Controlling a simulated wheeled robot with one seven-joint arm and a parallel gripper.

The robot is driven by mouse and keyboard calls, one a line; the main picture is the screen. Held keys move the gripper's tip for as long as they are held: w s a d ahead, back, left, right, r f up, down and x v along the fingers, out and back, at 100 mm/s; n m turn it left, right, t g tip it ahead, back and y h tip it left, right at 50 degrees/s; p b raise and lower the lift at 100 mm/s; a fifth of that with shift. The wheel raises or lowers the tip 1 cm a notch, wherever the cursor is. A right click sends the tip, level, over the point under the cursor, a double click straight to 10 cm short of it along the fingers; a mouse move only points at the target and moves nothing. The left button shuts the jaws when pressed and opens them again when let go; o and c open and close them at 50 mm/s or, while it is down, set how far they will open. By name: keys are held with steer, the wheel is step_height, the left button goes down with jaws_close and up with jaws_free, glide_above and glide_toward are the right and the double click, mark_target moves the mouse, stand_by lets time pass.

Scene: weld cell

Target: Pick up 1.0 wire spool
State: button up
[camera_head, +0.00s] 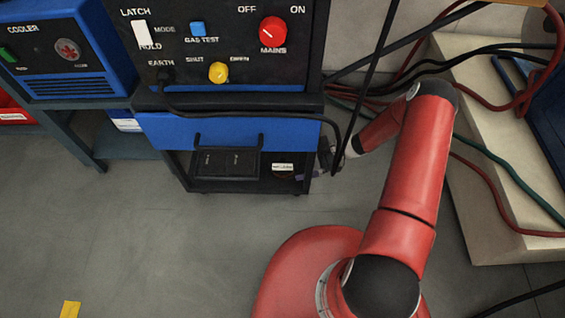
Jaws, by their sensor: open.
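On the low shelf of the welding machine's cart, at its right end, lies a small dark round thing with a white label (283,168). It looks like a wire spool, but the label's print is too small to read. My gripper (308,175) is small in view just right of it, at the cart's right front post. Its jaws are open. The fingertips are partly hidden by the post and shadow, and I cannot tell whether they touch the labelled thing.
The welding machine (225,45) stands above a blue drawer front (165,132). A dark box (226,163) sits on the same low shelf. Black cables hang near my wrist. A pale stepped block (490,190) with hoses stands right.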

mark_target(283, 164)
steer(key=x, duration=0.6)
steer(key=c, duration=1.8)
steer(key=shift+c, duration=0.4)
steer(key=shift+r, duration=0.1)
